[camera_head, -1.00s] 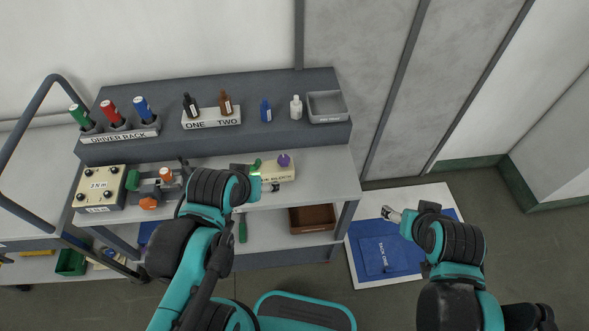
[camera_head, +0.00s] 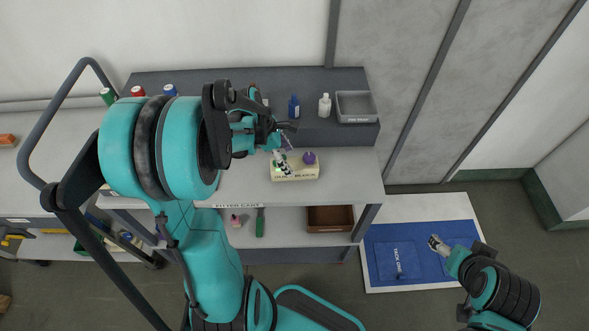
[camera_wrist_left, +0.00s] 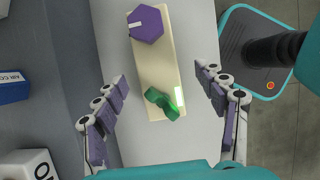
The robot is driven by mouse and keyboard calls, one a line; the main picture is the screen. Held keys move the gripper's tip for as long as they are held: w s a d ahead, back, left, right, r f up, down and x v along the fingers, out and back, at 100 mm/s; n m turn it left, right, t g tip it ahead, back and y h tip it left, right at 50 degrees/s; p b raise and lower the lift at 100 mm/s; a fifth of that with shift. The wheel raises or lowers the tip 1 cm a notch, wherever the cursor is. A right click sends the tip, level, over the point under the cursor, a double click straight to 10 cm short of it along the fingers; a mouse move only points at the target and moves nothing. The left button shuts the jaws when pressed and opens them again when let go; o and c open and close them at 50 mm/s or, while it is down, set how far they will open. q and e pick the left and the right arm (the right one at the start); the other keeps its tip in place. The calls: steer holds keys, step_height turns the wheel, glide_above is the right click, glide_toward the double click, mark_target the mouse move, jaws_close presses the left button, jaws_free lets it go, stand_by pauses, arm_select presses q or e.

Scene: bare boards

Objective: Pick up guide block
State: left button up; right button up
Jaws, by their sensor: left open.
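The guide block (camera_head: 305,172) is a cream rectangular block on the grey cart top, with a purple hexagonal knob at one end and a green piece at the other. It also shows in the left wrist view (camera_wrist_left: 157,68). My left gripper (camera_head: 285,150) is open above the block's green end. In the left wrist view its purple-padded fingers (camera_wrist_left: 162,76) stand apart on either side of the block, with nothing held. Whether they touch it I cannot tell. My right gripper (camera_head: 437,243) is away at the right, seen over a blue mat; its jaws are too small to judge.
Behind the block a raised dark shelf carries a blue bottle (camera_head: 294,106), a white bottle (camera_head: 324,105) and a grey tray (camera_head: 357,105). A brown bin (camera_head: 330,218) sits on the lower shelf. The cart top right of the block is clear.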

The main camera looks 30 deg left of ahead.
mark_target(292, 164)
arm_select(q)
steer(key=b+x, duration=0.2)
steer(key=x, duration=0.4)
steer(key=shift+w+a+f+b, duration=0.1)
steer(key=shift+w+a+b, duration=0.05)
steer(key=shift+b, duration=0.15)
steer(key=c, duration=1.6)
steer(key=shift+o, duration=0.2)
